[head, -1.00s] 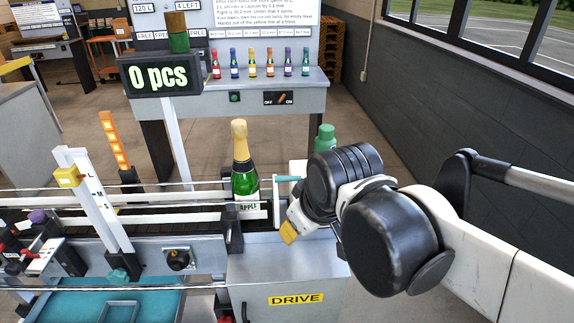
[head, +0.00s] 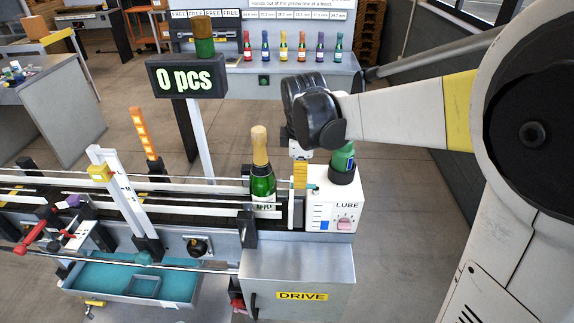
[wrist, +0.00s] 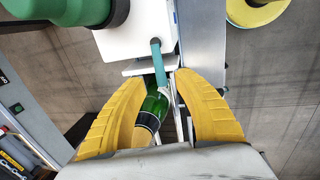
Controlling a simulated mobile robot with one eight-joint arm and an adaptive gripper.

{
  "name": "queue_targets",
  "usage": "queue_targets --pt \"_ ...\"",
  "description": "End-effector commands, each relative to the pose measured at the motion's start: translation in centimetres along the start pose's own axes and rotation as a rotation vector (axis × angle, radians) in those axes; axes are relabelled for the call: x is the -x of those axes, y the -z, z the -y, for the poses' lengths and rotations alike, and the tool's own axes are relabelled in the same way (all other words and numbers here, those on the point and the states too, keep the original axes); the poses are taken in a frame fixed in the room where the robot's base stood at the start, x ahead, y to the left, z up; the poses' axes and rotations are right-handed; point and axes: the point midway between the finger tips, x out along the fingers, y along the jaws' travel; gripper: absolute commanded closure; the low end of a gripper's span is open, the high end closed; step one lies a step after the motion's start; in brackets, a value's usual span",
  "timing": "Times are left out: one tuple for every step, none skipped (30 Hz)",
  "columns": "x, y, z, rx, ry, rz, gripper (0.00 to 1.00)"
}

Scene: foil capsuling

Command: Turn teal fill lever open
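The teal lever (wrist: 157,62) is a short bar on the white LUBE box in the wrist view. Its near end lies between my fingertips, with a gap visible to the fingers. In the head view only a small teal bit (head: 314,188) shows beside my fingers. My gripper (wrist: 163,78) is open, its two yellow fingers apart and nothing clamped. In the head view my gripper (head: 300,182) points down at the left edge of the LUBE box (head: 340,211). I cannot tell whether a finger touches the lever.
A green champagne bottle (head: 262,183) stands on the conveyor just left of my fingers. A green container (head: 343,160) sits on top of the LUBE box. The DRIVE cabinet (head: 297,262) is below. A "0 pcs" display (head: 187,80) stands behind the conveyor.

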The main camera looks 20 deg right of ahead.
Motion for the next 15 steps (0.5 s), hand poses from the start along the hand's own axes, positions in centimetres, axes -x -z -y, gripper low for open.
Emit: queue_targets --pt "-1.2 0.0 0.0 -0.001 0.0 0.0 0.63" --pt "-1.7 0.0 0.0 -0.001 0.0 0.0 0.63" --pt "-2.3 0.0 0.0 -0.001 0.0 0.0 0.63" --pt "-2.7 0.0 0.0 -0.001 0.0 0.0 0.63" --pt "-3.1 0.0 0.0 -0.001 0.0 0.0 0.63" --pt "-3.5 0.0 0.0 -0.001 0.0 0.0 0.63" --pt "-3.8 0.0 0.0 -0.001 -0.001 0.0 0.63" --pt "-4.0 0.0 0.0 -0.001 -0.001 0.0 0.63" --pt "-4.2 0.0 0.0 -0.001 -0.001 0.0 0.63" --pt "-4.3 0.0 0.0 -0.001 -0.001 0.0 0.63" --pt "-4.4 0.0 0.0 -0.001 -0.001 0.0 0.63" --pt "-4.5 0.0 0.0 -0.001 -0.001 0.0 0.63" --pt "-4.5 0.0 0.0 -0.001 -0.001 0.0 0.63" --pt "-4.5 0.0 0.0 -0.001 -0.001 0.0 0.63" --pt "-4.5 0.0 0.0 -0.001 -0.001 0.0 0.63"
